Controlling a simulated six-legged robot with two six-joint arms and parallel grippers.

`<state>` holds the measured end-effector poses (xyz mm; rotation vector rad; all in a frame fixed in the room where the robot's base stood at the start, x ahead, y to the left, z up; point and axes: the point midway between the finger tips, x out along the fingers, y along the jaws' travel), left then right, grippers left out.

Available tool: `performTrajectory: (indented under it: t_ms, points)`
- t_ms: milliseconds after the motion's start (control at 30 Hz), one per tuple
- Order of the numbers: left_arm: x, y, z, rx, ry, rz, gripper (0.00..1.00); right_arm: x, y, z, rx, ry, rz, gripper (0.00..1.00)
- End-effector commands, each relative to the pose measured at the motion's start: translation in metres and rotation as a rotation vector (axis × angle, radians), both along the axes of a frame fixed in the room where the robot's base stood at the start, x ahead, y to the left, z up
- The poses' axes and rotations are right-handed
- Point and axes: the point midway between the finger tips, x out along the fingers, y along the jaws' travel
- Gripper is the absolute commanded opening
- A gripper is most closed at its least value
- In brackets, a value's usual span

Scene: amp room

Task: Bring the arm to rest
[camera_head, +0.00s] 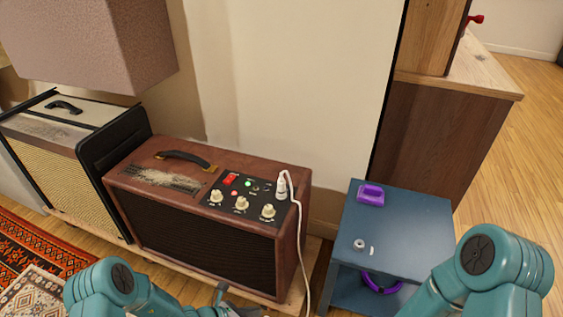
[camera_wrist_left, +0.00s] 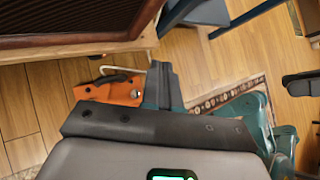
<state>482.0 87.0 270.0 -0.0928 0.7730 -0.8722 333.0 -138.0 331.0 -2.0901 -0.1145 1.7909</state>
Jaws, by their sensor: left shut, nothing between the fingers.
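My left arm (camera_head: 118,285) comes in at the lower left of the head view, in front of the brown amp (camera_head: 205,225). My left gripper (camera_head: 232,306) shows only partly at the bottom edge, below the amp's front. It is shut and empty. In the left wrist view its dark fingers (camera_wrist_left: 163,86) are together, over the wooden floor. My right arm (camera_head: 490,270) shows at the lower right, in front of the blue side table (camera_head: 410,215). Its gripper is out of view.
A white plug (camera_head: 282,187) stands on the amp's panel, its cable hanging down the right side. A purple object (camera_head: 371,195) and a small pale knob (camera_head: 359,244) are on the side table. An orange object (camera_wrist_left: 112,90) shows beside the fingers in the wrist view.

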Motion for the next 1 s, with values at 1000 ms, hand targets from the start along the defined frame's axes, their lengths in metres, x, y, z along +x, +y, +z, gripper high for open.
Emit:
performTrajectory:
  t_ms: [1000]
  points:
    - [-0.182, 0.042, 0.132, 0.839, -1.092, -1.887, 0.0, -0.033, 0.008, 0.07, 0.022, 0.111, 0.025, 0.43]
